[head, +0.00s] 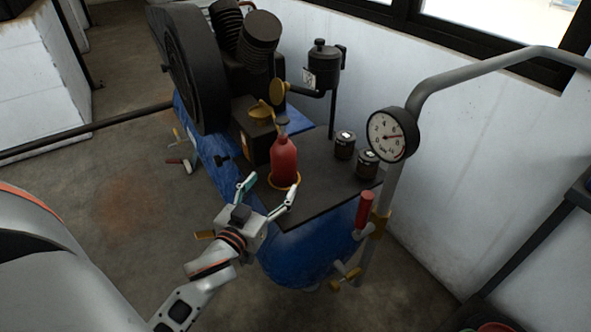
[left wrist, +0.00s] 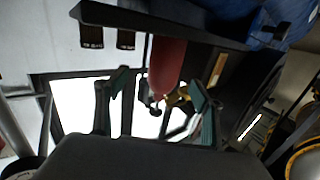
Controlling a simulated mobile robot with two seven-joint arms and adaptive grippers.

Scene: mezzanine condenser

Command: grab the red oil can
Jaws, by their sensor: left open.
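The red oil can (head: 284,160) stands upright on the dark top plate (head: 322,190) of the blue compressor, with a yellow ring around its base. My left gripper (head: 268,196) is open just in front of the can, its two fingers spread toward it near the plate's front edge. In the left wrist view, which looks upside down, the red can (left wrist: 168,68) shows between the two green-lined fingers of the left gripper (left wrist: 155,100), with no clear contact. My right gripper is in neither view.
Two small dark jars (head: 345,145) stand right of the can. A black box (head: 252,135) and large flywheel (head: 196,70) are behind and left. A pressure gauge (head: 392,134) on a grey pipe and a red-handled valve (head: 364,210) stand to the right.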

